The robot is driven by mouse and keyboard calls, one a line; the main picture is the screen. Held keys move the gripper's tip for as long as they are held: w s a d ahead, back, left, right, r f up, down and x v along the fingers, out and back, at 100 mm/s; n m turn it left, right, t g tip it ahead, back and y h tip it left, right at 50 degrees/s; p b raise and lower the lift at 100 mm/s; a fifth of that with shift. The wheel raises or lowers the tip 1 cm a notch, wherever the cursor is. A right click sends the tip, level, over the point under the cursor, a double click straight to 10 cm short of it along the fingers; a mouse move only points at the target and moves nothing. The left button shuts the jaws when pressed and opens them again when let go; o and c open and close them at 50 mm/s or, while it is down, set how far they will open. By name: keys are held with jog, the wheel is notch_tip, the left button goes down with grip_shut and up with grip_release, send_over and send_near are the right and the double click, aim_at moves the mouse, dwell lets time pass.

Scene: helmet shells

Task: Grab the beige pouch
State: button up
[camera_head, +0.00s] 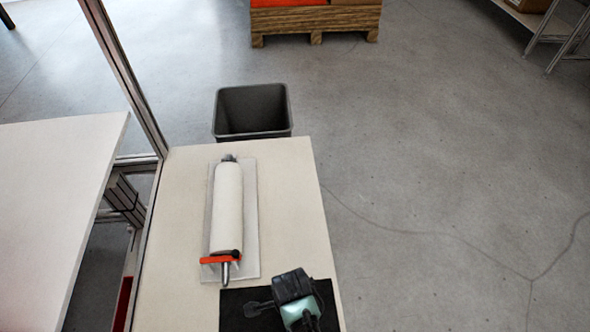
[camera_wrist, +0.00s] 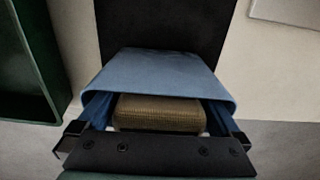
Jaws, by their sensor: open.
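A beige, woven-looking block (camera_wrist: 160,113), which seems to be the beige pouch, shows in the wrist view in front of my gripper. It lies inside or under a blue, open-fronted cover (camera_wrist: 165,72); its far part is hidden. My gripper (camera_wrist: 155,135) is open, with its dark fingers at the left and right of the picture's lower half and the pouch between them. I cannot tell whether the fingers touch anything. I do not make out the pouch or my gripper for sure in the head view.
In the wrist view, a dark green bin (camera_wrist: 35,70) stands at the left, and a black strip (camera_wrist: 165,22) lies beyond the cover. The head view shows a bench (camera_head: 290,180) with a white cylinder (camera_head: 229,205), a teal and black device (camera_head: 298,300) and a grey bin (camera_head: 252,110) behind.

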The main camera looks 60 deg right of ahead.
jog(key=shift+f, duration=0.4)
jog(key=c, duration=1)
jog(key=shift+r, duration=0.1)
jog(key=shift+c, duration=0.2)
